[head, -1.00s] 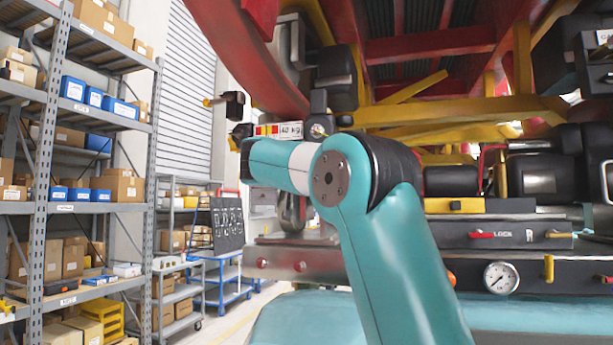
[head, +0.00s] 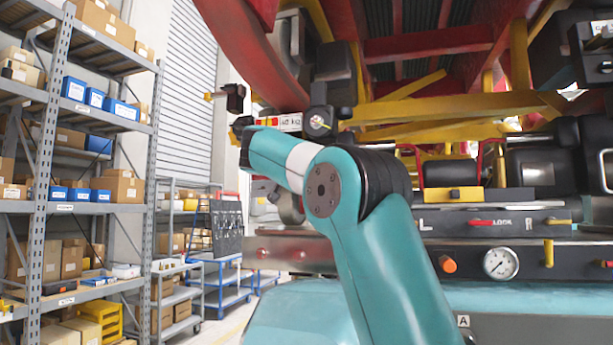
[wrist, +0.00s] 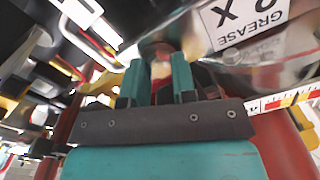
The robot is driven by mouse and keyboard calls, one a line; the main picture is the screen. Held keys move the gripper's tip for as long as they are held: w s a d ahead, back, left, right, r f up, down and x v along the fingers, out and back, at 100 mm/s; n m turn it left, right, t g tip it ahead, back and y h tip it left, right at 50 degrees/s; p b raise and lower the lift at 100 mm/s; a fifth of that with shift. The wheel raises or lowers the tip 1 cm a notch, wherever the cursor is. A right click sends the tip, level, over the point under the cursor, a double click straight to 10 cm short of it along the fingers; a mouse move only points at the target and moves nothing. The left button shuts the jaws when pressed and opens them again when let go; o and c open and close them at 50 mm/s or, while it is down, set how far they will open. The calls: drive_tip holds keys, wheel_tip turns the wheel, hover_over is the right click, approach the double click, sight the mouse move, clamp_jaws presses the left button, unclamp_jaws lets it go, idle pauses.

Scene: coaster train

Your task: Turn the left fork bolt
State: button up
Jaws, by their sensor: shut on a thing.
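My gripper (wrist: 159,66) shows in the wrist view as two teal fingers on a dark bracket. The fingers are shut on a small part (wrist: 160,71) with pale and red tones, likely the left fork bolt. It is blurred and mostly covered by the fingers, so its turn angle cannot be told. In the head view my arm reaches up and left under the train, and its dark end covers the gripper and the bolt.
A panel marked GREASE (wrist: 247,18) lies close beside the fingers. A red beam (head: 258,55) and yellow struts (head: 450,107) hang overhead. A gauge (head: 501,264) and an orange knob (head: 447,265) are on the right. Shelving (head: 50,170) stands at left.

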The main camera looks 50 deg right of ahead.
drive_tip(key=m+b, duration=0.2)
drive_tip(key=m, duration=0.6)
drive_tip(key=m+b, duration=0.2)
drive_tip(key=m, duration=0.6)
drive_tip(key=m+b, duration=0.2)
drive_tip(key=m, duration=0.7)
drive_tip(key=shift+f, duration=0.35)
drive_tip(key=o, duration=0.9)
drive_tip(key=shift+r, duration=0.1)
